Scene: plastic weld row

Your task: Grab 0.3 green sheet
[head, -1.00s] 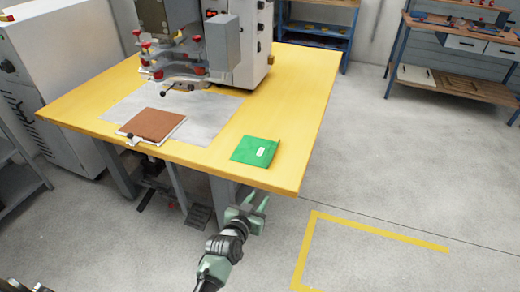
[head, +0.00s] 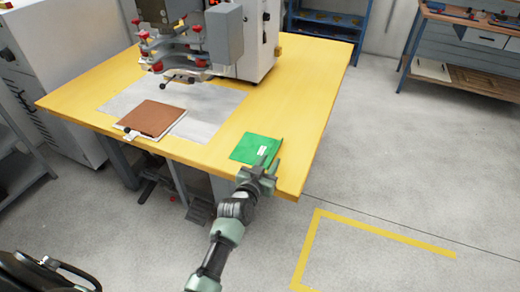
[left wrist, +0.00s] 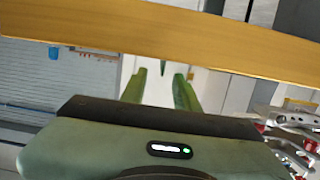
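The green sheet (head: 252,147), with a small white label, lies flat near the front right corner of the yellow table. My left gripper (head: 268,164) is at the table's front edge, its fingers reaching over the near right part of the sheet. In the left wrist view the two green fingers (left wrist: 160,88) are apart. A small green bit (left wrist: 163,68), which looks like part of the sheet, shows between them by the table edge. I cannot tell whether the fingers touch the sheet. My right gripper is not in view.
The yellow table (head: 308,100) also carries a welding machine (head: 230,45) at the back and a brown sheet (head: 152,118) on the left. The table edge (left wrist: 180,38) crosses the left wrist view. Open floor lies to the right, with yellow floor tape (head: 380,235).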

